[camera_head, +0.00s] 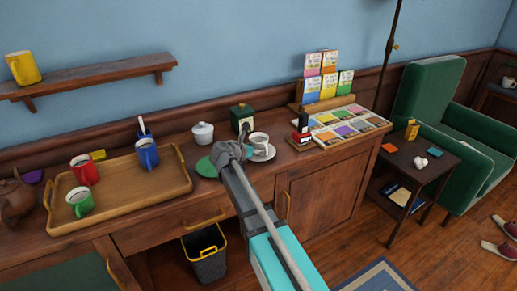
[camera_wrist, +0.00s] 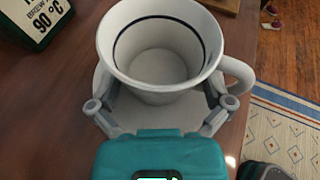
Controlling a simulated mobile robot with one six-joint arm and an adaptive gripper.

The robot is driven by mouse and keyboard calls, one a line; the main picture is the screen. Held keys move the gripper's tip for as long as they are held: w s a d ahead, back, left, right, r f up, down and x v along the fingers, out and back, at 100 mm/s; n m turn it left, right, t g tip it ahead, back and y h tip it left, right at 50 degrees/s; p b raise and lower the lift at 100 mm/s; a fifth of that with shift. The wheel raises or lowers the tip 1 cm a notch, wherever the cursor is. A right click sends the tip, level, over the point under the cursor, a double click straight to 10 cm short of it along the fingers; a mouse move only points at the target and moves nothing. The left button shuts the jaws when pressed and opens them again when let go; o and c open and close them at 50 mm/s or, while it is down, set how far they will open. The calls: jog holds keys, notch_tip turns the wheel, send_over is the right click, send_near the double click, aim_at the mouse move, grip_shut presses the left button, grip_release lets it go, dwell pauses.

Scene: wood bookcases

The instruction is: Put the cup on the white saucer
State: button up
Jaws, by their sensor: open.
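The cup (camera_head: 258,140) is white with a dark ring inside its rim. In the wrist view the cup (camera_wrist: 160,50) is upright and empty, its handle to the right. The white saucer (camera_head: 268,156) lies on the wooden cabinet top under the cup; its edge also shows in the wrist view (camera_wrist: 104,84). The cup appears to rest on the saucer, though its base is partly hidden. My gripper (camera_head: 248,151) is at the cup. In the wrist view my gripper (camera_wrist: 160,108) is open, with one finger on each side of the cup's lower part.
A green disc (camera_head: 206,168) lies left of my gripper, with a white lidded pot (camera_head: 203,133) behind it. A dark green box (camera_head: 241,117) stands behind the cup. A wooden tray (camera_head: 125,196) with coloured mugs is at left, and a seed-packet display (camera_head: 335,128) at right.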

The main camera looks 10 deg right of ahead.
jog(key=shift+r, duration=0.2)
jog(key=p+v, duration=0.4)
jog(key=v, duration=0.8)
jog(key=shift+p, duration=0.3)
jog(key=shift+d, duration=0.1)
